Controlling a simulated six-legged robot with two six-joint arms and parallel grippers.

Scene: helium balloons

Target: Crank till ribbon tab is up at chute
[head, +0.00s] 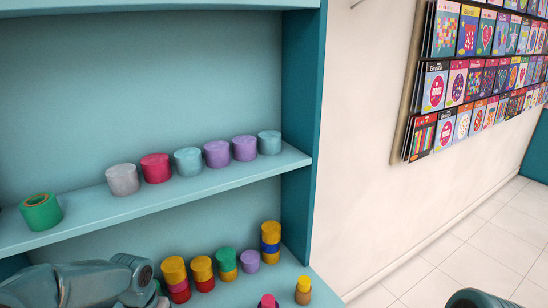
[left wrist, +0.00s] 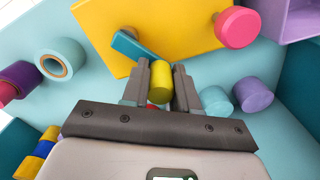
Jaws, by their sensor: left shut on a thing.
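In the left wrist view my left gripper (left wrist: 161,67) is shut on a yellow cylindrical knob (left wrist: 158,83), with one finger on each side of it. A flat teal bar (left wrist: 130,45) runs behind the left finger, over a yellow box (left wrist: 178,28); it looks like the crank arm, but its join to the knob is hidden. A round pink knob (left wrist: 237,27) stands out from the yellow box. I can make out no ribbon tab, and I cannot tell which part is the chute. The head view shows my left arm at the lower left, not its fingers. My right gripper is out of view.
Ribbon spools, such as a green one (head: 41,211), stand along the teal shelf (head: 215,181). Stacked coloured spools (head: 202,272) stand below. A purple bin (left wrist: 290,20) is beside the yellow box. A card rack (head: 470,75) hangs on the right wall above open tiled floor (head: 480,240).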

